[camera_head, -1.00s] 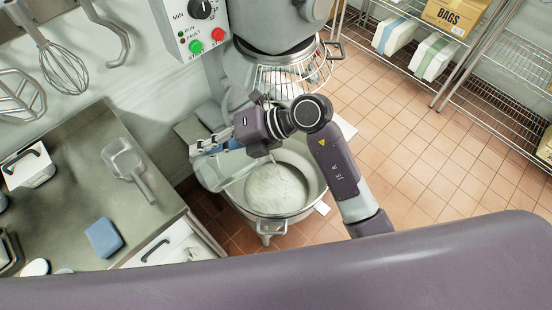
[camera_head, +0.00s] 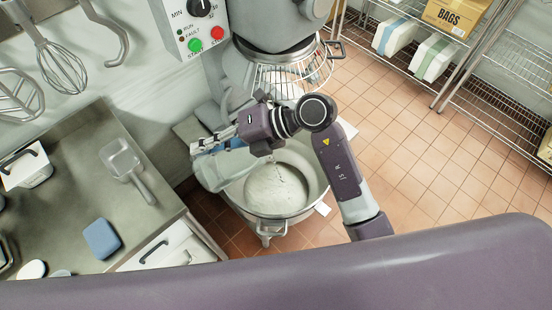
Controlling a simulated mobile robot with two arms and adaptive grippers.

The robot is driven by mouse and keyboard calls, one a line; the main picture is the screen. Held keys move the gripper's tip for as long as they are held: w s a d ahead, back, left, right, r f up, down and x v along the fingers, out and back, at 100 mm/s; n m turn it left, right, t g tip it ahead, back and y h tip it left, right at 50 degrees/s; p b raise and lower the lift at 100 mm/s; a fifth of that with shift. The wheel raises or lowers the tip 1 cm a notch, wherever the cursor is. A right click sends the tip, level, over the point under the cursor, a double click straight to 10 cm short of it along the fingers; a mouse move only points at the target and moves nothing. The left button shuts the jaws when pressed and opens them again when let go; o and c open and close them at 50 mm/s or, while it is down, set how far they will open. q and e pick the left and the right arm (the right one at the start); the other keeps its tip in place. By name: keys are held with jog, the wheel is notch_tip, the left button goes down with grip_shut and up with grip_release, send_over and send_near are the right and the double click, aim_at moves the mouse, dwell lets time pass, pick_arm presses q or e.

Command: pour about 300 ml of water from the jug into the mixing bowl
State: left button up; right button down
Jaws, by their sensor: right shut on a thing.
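The mixing bowl (camera_head: 311,183) is a large steel bowl under the mixer, with a pale, flour-like mass (camera_head: 272,188) inside. My right gripper (camera_head: 208,146) is above the bowl's left rim, shut on the clear jug (camera_head: 220,168). The jug is see-through and hangs partly over the left side of the bowl, looking tilted toward it. Part of the jug is hidden by my gripper. I cannot make out its water level or a clear stream. My left gripper is not in view.
The mixer's wire guard (camera_head: 290,78) and head are just behind my right wrist. A steel counter (camera_head: 92,190) at left holds a scoop (camera_head: 122,162) and a blue sponge (camera_head: 102,239). Wire shelves (camera_head: 500,70) stand at back right. The tiled floor at right is clear.

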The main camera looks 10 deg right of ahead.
aim_at(191, 158)
jog(key=shift+d+r, duration=0.1)
jog(key=shift+d, duration=0.05)
dwell(0.3)
jog(key=a+r+h+p, duration=0.1)
jog(key=p, duration=0.2)
jog(key=a+r+h+p, duration=0.1)
jog(key=p, duration=0.2)
jog(key=shift+s+n, duration=0.3)
jog(key=shift+s, duration=0.05)
jog(key=shift+s+a+f+t+h+p, duration=0.15)
jog(key=shift+a+f+t+h+p, duration=0.2)
jog(key=shift+p, duration=0.3)
jog(key=shift+s+a+f+h+b, duration=0.15)
jog(key=shift+f+h+b, duration=0.1)
jog(key=shift+f+b, duration=0.25)
jog(key=shift+a+f, duration=0.2)
jog(key=shift+f, duration=0.05)
jog(key=shift+a+f+n+h, duration=0.2)
jog(key=shift+f+n+h, duration=0.1)
jog(key=shift+f+h, duration=0.3)
jog(key=shift+f, duration=0.1)
